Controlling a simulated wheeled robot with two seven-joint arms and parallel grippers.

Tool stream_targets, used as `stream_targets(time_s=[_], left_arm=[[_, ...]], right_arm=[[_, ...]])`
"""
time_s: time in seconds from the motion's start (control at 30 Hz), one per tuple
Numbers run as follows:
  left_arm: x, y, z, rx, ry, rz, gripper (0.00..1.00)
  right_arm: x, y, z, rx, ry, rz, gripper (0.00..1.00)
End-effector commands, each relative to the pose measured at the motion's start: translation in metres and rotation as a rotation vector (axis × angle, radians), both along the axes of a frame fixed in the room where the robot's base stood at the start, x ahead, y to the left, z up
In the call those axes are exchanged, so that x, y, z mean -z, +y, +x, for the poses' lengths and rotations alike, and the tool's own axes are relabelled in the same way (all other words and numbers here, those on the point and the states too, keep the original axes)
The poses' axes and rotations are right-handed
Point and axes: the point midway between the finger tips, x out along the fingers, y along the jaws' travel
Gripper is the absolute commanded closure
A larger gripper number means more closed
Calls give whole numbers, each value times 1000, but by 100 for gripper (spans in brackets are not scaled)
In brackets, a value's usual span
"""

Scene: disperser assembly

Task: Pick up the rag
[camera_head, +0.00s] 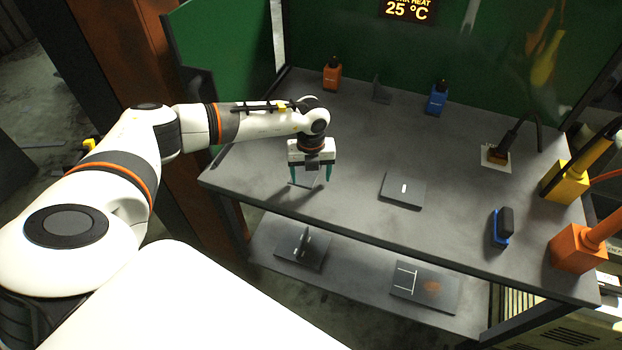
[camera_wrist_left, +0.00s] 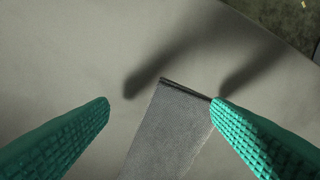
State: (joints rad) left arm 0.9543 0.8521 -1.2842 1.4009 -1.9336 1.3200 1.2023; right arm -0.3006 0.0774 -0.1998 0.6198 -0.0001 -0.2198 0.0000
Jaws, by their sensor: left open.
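A grey woven rag (camera_wrist_left: 170,132) with a dark folded edge at its far end lies on the grey tabletop in the left wrist view. In the head view a small part of the rag (camera_head: 304,182) shows between the fingers. My left gripper (camera_head: 311,180) points down over it near the table's front left. Its two green fingers are apart and empty; in the left wrist view (camera_wrist_left: 161,102) the right fingertip appears close to the rag's corner, and I cannot tell whether they touch. My right gripper is not in view.
A dark flat plate (camera_head: 403,190) lies right of the gripper. Yellow (camera_head: 566,183) and orange (camera_head: 578,248) tool stands are at the right edge. A lower shelf (camera_head: 345,272) holds plates.

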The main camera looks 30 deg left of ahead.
Motion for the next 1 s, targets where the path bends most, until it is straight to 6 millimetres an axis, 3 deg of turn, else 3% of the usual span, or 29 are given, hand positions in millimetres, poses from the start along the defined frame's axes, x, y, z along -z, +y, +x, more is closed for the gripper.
stream_targets(time_s=[0.1, 0.47, 1.0], left_arm=[[13, 0, 0, 0, -1, 1, 27], [15, 0, 0, 1, 1, 0, 29], [16, -1, -1, 2, 3, -1, 73]], right_arm=[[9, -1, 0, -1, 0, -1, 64], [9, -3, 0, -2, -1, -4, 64], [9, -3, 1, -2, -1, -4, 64]])
